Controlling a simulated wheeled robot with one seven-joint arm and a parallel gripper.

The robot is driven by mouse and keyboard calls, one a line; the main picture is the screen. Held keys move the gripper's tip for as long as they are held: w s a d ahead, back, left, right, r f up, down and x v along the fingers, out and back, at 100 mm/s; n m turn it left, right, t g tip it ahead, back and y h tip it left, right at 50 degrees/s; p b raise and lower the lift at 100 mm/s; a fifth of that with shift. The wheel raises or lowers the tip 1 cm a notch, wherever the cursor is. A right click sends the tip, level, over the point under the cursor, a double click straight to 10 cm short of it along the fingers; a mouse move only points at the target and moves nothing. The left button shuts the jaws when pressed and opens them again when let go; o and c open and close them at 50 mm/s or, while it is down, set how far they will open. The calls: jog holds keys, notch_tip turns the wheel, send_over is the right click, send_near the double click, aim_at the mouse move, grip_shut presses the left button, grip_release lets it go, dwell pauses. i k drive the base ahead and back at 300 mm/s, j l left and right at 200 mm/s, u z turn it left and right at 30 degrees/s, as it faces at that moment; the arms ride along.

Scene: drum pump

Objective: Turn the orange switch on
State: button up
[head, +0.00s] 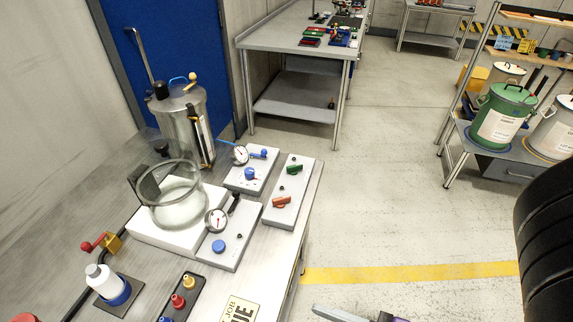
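The orange switch (281,202) is a small lever knob on a light grey panel box (287,219) at the right edge of the workbench. A green switch (294,169) sits farther back on the same box. The orange lever lies roughly crosswise on the box; its on or off state cannot be read. A grey and black piece (345,314) is cut off by the bottom edge, beyond the bench's right side. It may be part of my gripper, well apart from the switch. Its fingers cannot be made out. Nothing touches the orange switch.
Left of the switch box stand two gauge boxes with blue knobs (218,246), a glass vessel (178,196) and a metal drum (187,122). A bottle (107,283) stands near the front. Open floor (390,210) lies right of the bench. A shelf with a green drum (504,112) stands right.

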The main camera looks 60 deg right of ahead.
aim_at(281, 202)
jog(key=z, duration=0.95)
